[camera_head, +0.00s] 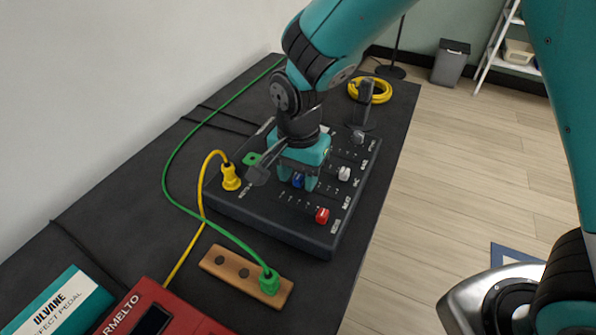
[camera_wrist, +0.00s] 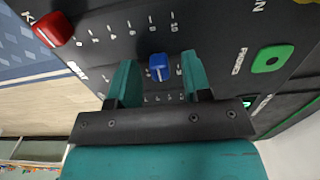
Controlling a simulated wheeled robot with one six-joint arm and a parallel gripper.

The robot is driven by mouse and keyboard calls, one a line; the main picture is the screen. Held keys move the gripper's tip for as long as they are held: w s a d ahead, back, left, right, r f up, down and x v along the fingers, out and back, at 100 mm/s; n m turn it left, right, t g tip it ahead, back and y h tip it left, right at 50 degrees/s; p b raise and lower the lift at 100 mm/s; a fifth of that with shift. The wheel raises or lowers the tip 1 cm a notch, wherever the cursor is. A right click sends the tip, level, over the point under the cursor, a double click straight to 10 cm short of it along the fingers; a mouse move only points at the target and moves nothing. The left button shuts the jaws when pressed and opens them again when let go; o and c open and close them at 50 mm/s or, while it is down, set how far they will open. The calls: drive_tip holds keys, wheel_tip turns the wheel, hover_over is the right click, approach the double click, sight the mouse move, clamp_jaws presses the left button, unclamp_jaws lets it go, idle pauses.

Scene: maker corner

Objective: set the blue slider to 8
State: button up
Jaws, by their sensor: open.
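The blue slider (camera_wrist: 158,67) is a small blue cap with a white line, on the black control panel (camera_head: 264,212). In the head view the blue slider (camera_head: 298,181) shows low between my fingers. My gripper (camera_wrist: 160,78) is open, with one teal finger on each side of the slider and a visible gap to each. In the head view my gripper (camera_head: 298,179) points down over the panel. The fingers hide part of the slider's scale, and I cannot read its setting.
A red slider (camera_head: 322,215) and a white slider (camera_head: 344,173) sit nearby on the panel. A wooden socket block (camera_head: 217,263) is in front.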

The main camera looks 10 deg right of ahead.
sight(299, 177)
drive_tip(key=shift+r, duration=0.1)
wheel_tip(299, 177, up, 17)
drive_tip(key=p, duration=0.2)
drive_tip(key=shift+r, duration=0.1)
drive_tip(key=s+d+r+n+y+p, duration=0.2)
drive_tip(key=s+d+r+n+p, duration=0.1)
drive_tip(key=s+n, duration=0.4)
drive_tip(key=s+d+r+n+y+p, duration=0.2)
drive_tip(key=s+r+n+p, duration=0.4)
drive_tip(key=s, duration=0.4)
drive_tip(key=shift+d+r+n, duration=0.5)
drive_tip(key=shift+r+n, duration=0.15)
drive_tip(key=shift+n, duration=0.25)
